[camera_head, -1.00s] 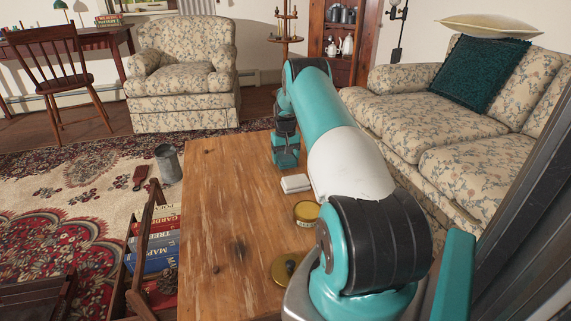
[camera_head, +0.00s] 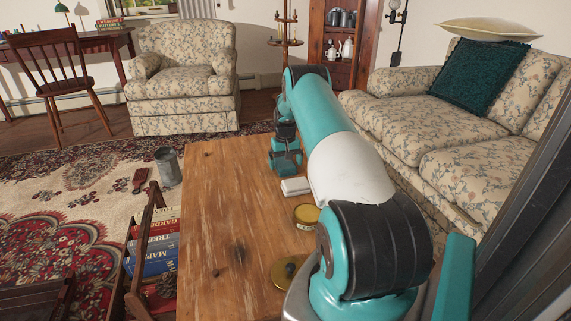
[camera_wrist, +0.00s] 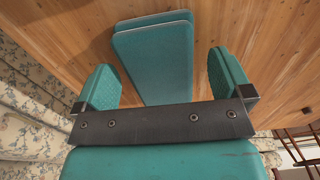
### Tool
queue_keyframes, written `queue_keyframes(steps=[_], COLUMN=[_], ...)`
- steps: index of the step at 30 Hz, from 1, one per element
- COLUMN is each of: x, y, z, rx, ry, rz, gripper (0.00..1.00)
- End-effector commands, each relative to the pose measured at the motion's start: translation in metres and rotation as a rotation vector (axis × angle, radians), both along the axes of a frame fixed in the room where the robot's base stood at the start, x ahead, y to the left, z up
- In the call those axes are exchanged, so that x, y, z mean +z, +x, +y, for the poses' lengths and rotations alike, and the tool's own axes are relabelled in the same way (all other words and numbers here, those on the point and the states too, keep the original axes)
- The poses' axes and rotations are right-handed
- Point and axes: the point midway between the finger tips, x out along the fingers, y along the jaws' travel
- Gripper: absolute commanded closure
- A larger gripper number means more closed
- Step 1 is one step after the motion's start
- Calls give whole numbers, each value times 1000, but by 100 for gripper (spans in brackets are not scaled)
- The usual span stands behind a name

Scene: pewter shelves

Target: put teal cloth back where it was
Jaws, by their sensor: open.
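The teal cloth (camera_wrist: 153,45) shows in the wrist view as a folded, flat oblong with a pale edge, on or just above the wooden table. My gripper (camera_wrist: 166,78) is open, with one teal finger on each side of the cloth's near end. Clear gaps show between the fingers and the cloth, and the gripper's dark crossbar hides its nearest edge. In the head view my gripper (camera_head: 286,162) is low over the far right part of the table (camera_head: 215,210). I cannot make out the teal cloth there.
A folded white cloth (camera_head: 295,186), a yellow tin (camera_head: 306,216) and a brass lid-like object (camera_head: 287,271) lie along the table's right side. Books (camera_head: 155,255) stand in a rack at left. A sofa (camera_head: 440,120) flanks the right. The table's left half is clear.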

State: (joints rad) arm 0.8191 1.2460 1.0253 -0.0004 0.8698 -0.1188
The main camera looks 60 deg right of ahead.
Motion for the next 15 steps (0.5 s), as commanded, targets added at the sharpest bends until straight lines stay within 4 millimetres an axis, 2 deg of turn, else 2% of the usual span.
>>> queue_keyframes(steps=[1, 9, 15], x=[14, 74, 104], y=[1, 0, 0], z=[-1, 0, 0], rx=[0, 0, 0], ry=[-2, -1, -1], rz=[-2, -2, -2], gripper=[3, 3, 3])
